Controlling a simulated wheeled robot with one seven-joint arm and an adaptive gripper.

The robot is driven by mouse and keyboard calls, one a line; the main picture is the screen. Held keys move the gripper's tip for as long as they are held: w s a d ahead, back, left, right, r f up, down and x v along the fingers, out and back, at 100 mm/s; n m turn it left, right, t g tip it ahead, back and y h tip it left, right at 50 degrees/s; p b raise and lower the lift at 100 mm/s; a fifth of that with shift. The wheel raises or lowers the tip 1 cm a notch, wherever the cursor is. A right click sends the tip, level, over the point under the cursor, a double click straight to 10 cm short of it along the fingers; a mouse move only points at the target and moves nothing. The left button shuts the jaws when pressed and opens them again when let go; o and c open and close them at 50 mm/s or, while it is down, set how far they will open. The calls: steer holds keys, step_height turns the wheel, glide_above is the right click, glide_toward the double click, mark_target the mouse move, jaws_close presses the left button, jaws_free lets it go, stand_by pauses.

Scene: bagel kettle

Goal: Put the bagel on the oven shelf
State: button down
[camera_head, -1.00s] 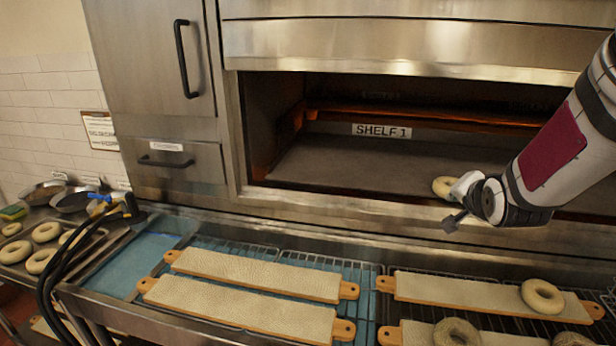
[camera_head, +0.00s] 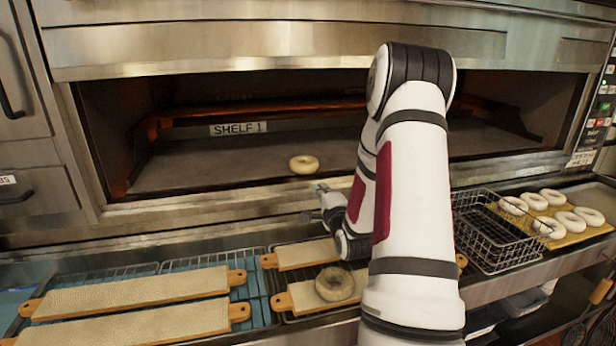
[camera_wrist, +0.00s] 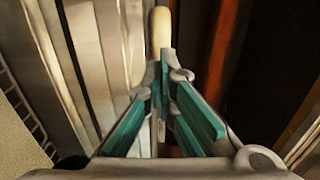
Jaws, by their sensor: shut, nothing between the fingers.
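A pale bagel (camera_head: 303,164) lies flat on the oven shelf (camera_head: 230,166), near its front edge and below the "SHELF 1" label (camera_head: 238,128). My gripper (camera_head: 318,201) is shut and empty, just in front of the oven opening and a little below the bagel. In the wrist view the bagel (camera_wrist: 161,28) shows edge-on just beyond the shut fingertips (camera_wrist: 166,72). Another, darker bagel (camera_head: 335,284) sits on a board in front of the oven, beside my arm.
Several long covered boards (camera_head: 125,292) lie on racks below the opening. A wire basket (camera_head: 490,235) and a yellow board with several pale bagels (camera_head: 567,239) stand at right. The shelf has free room left of the bagel. My arm hides part of the opening.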

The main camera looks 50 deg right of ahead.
mark_target(308, 171)
steer(key=x, duration=1)
steer(key=shift+w+d, duration=0.2)
steer(key=shift+d, duration=0.05)
steer(key=shift+w, duration=0.1)
steer(key=shift+x, duration=1.1)
steer(key=shift+a, duration=0.15)
